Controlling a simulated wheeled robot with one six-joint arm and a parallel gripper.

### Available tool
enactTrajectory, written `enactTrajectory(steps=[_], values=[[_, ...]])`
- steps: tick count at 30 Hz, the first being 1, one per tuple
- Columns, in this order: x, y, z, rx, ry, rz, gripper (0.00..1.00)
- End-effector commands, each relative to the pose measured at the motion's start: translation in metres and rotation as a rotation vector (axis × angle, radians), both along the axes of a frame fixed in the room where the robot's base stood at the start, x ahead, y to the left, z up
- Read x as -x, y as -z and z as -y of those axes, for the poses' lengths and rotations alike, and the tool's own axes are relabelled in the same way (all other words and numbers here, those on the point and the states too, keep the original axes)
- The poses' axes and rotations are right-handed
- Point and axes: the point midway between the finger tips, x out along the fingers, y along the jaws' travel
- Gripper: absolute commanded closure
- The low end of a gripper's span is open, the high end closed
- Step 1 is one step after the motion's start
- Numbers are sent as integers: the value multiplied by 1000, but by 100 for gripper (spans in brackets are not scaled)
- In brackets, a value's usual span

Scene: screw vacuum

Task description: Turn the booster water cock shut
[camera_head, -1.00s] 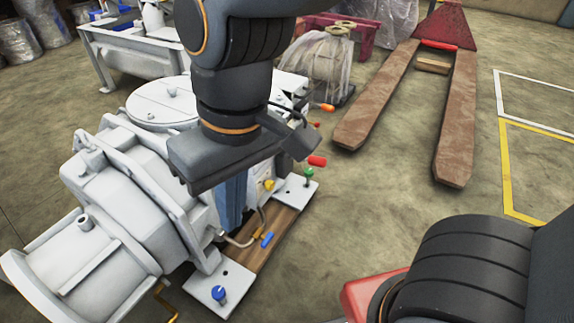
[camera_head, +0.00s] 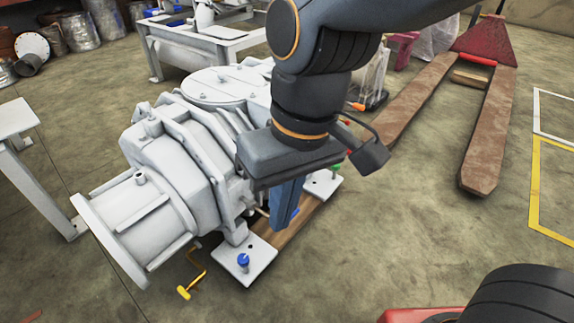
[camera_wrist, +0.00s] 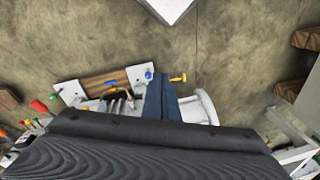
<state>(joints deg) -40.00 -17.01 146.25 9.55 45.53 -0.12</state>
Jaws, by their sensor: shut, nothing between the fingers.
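The grey-white pump (camera_head: 170,160) stands on a wooden base with white end plates. It carries several coloured handles: a blue knob (camera_head: 243,261) on the near plate, a blue lever (camera_head: 296,212) by the base, a green handle (camera_head: 336,168) and a yellow crank (camera_head: 184,292). I cannot tell which is the booster water cock. My gripper (camera_head: 281,226) is shut and empty, its blue fingers pointing down beside the pump, over the base. In the wrist view, the fingers (camera_wrist: 154,77) overlap the near plate close to the blue knob (camera_wrist: 148,75); contact cannot be told.
Red and orange handles (camera_head: 357,106) show partly behind my arm. A pallet truck (camera_head: 490,130) stands at the back right, a white table (camera_head: 12,120) at the left.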

Motion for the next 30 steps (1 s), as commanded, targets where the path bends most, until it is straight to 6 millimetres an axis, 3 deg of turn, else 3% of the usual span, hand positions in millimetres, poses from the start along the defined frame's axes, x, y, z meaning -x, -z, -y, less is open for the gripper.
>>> enactTrajectory(steps=[5,11,21,30], values=[[-30,-5,-8,26,-29,7,100],[-92,3,-12,69,-96,21,100],[-187,57,9,129,-228,27,100],[-226,104,33,151,-308,25,100]])
